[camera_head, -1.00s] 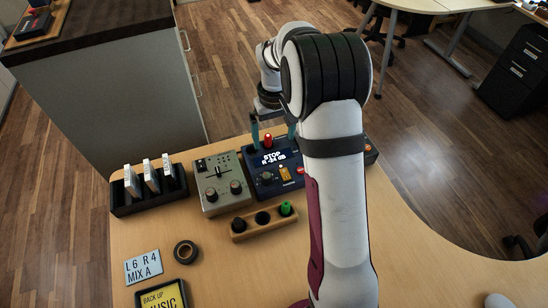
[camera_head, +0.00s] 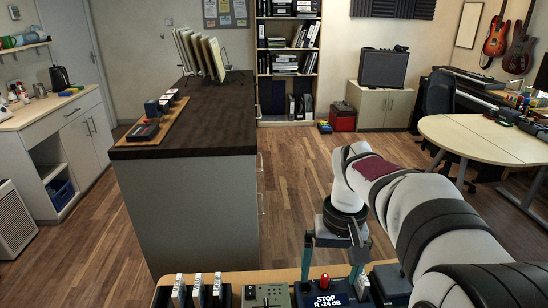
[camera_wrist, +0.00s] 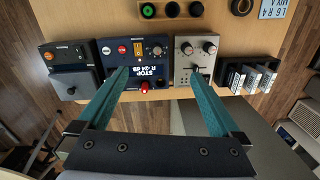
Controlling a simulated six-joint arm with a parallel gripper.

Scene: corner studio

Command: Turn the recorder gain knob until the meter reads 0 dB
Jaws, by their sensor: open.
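The blue recorder (camera_wrist: 160,73) lies below my gripper in the wrist view. Its screen (camera_wrist: 147,72) shows STOP and appears to read R -24 dB. A red-topped knob (camera_wrist: 144,88) stands by the screen, and a dark round knob (camera_wrist: 156,50) sits on the other side. I cannot tell which is the gain knob.
A grey mixer (camera_wrist: 197,58) stands beside the recorder, with a dark rack of white cards (camera_wrist: 238,72) beyond it. A dark grey unit (camera_wrist: 71,68) is on the other side. A wooden block with round knobs (camera_wrist: 171,9) lies nearby. A dark-topped cabinet (camera_head: 190,115) stands behind the table.

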